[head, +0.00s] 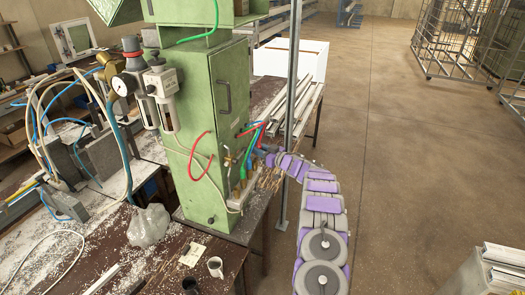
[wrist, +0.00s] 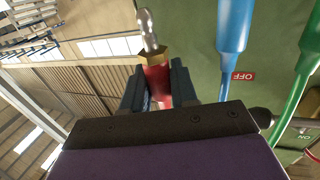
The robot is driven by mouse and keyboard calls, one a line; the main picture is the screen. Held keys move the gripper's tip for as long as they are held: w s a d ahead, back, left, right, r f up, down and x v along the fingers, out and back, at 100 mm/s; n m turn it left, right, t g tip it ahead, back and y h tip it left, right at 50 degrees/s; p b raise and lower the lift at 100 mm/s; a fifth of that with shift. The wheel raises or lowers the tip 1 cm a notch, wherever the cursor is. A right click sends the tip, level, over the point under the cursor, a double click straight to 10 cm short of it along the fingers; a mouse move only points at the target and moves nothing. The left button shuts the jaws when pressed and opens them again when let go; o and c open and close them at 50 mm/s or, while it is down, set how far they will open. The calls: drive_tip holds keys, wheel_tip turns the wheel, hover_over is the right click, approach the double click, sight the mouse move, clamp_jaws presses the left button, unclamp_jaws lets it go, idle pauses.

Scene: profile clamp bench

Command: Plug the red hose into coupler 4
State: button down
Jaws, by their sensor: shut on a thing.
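My gripper (wrist: 154,88) is shut on the end of the red hose (wrist: 158,82). The plug end shows a brass hex collar and a silver tip pointing away from the gripper, with nothing on the tip. In the head view my gripper (head: 268,151) is small and partly hidden, at the right side of the green cabinet beside a cluster of hoses and fittings. Coupler 4 cannot be told apart in either view.
A blue hose (wrist: 232,30) and a green hose (wrist: 300,85) hang close to the right of my gripper, before the green cabinet (head: 208,115). A grey post (head: 290,110) stands near my arm. Open floor (head: 420,170) lies to the right.

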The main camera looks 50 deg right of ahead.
drive_tip(key=shift+w+a, duration=0.2)
drive_tip(key=shift+w, duration=0.35)
drive_tip(key=shift+w+a, duration=0.2)
drive_tip(key=shift+w, duration=0.3)
idle(0.9)
drive_tip(key=shift+f+b, duration=0.4)
drive_tip(key=shift+f, duration=1.7)
idle(3.3)
drive_tip(key=c, duration=0.8)
unclamp_jaws()
drive_tip(key=shift+d, duration=0.1)
